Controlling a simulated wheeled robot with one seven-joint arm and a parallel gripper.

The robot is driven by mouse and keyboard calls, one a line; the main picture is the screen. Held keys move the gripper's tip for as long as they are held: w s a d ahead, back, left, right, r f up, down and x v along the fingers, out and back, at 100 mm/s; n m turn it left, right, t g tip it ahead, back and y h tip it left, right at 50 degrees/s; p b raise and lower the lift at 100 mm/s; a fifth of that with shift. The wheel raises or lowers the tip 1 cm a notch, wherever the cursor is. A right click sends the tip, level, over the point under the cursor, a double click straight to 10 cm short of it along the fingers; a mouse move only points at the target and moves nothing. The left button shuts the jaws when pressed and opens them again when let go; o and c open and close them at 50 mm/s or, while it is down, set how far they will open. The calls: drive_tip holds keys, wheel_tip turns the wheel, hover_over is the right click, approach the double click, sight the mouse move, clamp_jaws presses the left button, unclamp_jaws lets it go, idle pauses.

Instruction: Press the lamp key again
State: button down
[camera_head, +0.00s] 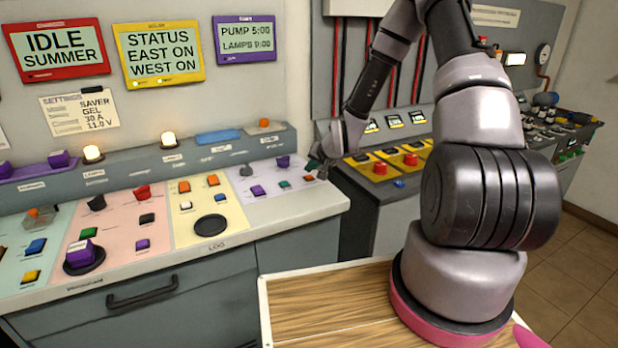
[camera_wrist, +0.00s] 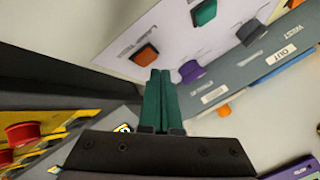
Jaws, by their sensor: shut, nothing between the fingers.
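The lavender panel (camera_head: 270,198) at the console's right end carries a purple key (camera_head: 258,191), a green key (camera_head: 284,184) and an orange key (camera_head: 308,178). My gripper (camera_head: 321,168) is at the panel's right edge, close to the orange key. In the wrist view my gripper's green fingers (camera_wrist: 159,75) are shut and empty. Their tips appear just below the orange key (camera_wrist: 145,55), beside a purple knob (camera_wrist: 190,70); contact is unclear. The purple-framed display (camera_head: 245,40) reads PUMP 5:00, LAMPS 0:00.
A grey lever (camera_head: 246,170) and a purple knob (camera_head: 283,161) stand behind the keys. A second console with red buttons on yellow (camera_head: 380,168) is to the right. Two lamps (camera_head: 93,153) (camera_head: 168,139) glow on the ledge. A wooden surface (camera_head: 330,305) is in front.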

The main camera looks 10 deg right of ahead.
drive_tip(key=shift+r, duration=2.5)
wheel_tip(320, 180, up, 11)
drive_tip(key=n+h, duration=0.1)
hover_over(311, 180)
drive_tip(key=s+d, duration=0.3)
drive_tip(key=s, duration=0.1)
drive_tip(key=s+d+r+g+h, duration=0.1)
drive_tip(key=s+d+r+h, duration=0.1)
drive_tip(key=s+r, duration=0.75)
drive_tip(key=s+r+y, duration=0.1)
drive_tip(key=s+r, duration=0.5)
drive_tip(key=s, duration=0.3)
drive_tip(key=s+r, duration=0.6)
drive_tip(key=s, duration=0.3)
drive_tip(key=shift+s+d+y, duration=0.25)
drive_tip(key=shift+s+y, duration=0.05)
drive_tip(key=shift+y, duration=0.1)
